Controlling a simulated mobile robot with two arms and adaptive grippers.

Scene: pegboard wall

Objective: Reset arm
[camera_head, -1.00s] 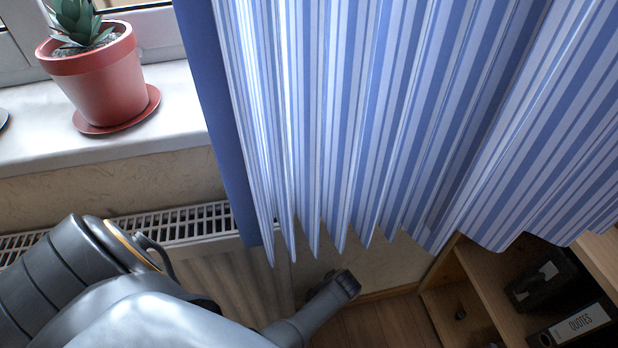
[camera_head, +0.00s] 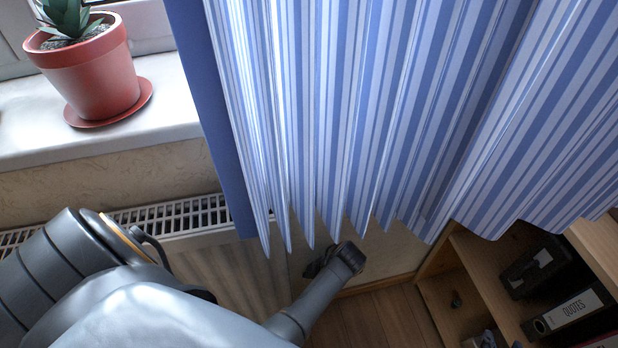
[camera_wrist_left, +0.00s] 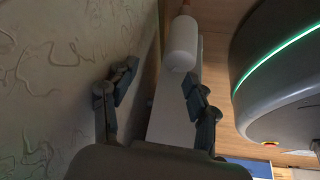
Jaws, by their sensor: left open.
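My left arm comes in from the lower left in the head view. Its gripper (camera_head: 336,262) shows small and dark just below the hem of the striped curtain (camera_head: 330,110), near the wall. In the left wrist view the two jointed fingers of my left gripper (camera_wrist_left: 155,90) stand apart, with nothing held between them. My right gripper is in neither view.
A potted plant (camera_head: 92,75) stands on the windowsill (camera_head: 165,125), above a radiator (camera_head: 185,215). A wooden shelf (camera_head: 470,275) with binders is at the right. The wrist view shows a white cylinder (camera_wrist_left: 181,45) beyond the fingers and textured wall (camera_wrist_left: 50,70) at left.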

